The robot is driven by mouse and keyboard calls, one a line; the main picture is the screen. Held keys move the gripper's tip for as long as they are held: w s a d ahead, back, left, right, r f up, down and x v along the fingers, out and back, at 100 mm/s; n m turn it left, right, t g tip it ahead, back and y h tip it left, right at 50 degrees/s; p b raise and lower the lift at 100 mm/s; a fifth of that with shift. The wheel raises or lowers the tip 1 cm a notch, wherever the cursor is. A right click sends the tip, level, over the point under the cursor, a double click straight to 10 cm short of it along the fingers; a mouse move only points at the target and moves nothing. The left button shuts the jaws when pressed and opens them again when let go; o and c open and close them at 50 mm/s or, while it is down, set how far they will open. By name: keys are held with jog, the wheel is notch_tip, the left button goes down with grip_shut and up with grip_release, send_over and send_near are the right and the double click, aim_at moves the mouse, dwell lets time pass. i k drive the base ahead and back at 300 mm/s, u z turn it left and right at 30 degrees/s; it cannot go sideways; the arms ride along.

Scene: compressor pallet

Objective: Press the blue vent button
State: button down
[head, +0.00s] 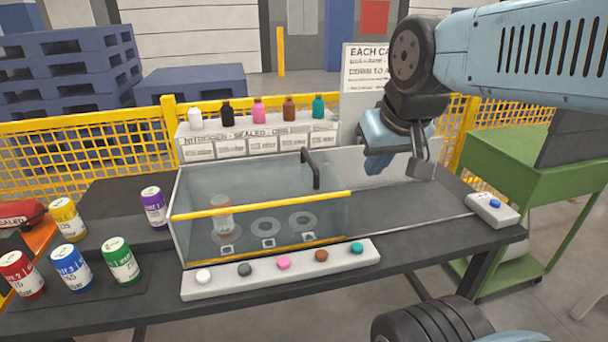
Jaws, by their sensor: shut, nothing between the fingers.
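The blue button (495,203) sits on top of a small white box (483,211) at the right end of the dark table. A thin pale cable or rod runs from this box toward the glass-walled tank (185,235). My gripper (421,171) hangs above the back right of the table, up and to the left of the blue button and apart from it. Its fingers are small in view and look shut and empty. The button is fully in sight.
A white strip (218,287) with several coloured buttons lies before the tank. The tank has a yellow front rail (265,204) and a dark handle (310,170). Coloured canisters stand at left. A green cart (515,150) is beyond the box. Space above the box looks clear.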

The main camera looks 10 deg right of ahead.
aim_at(495, 203)
jog(key=z, duration=1.5)
jog(key=k, duration=0.45)
jog(key=z, duration=0.1)
jog(key=i, duration=0.5)
jog(key=u, duration=0.1)
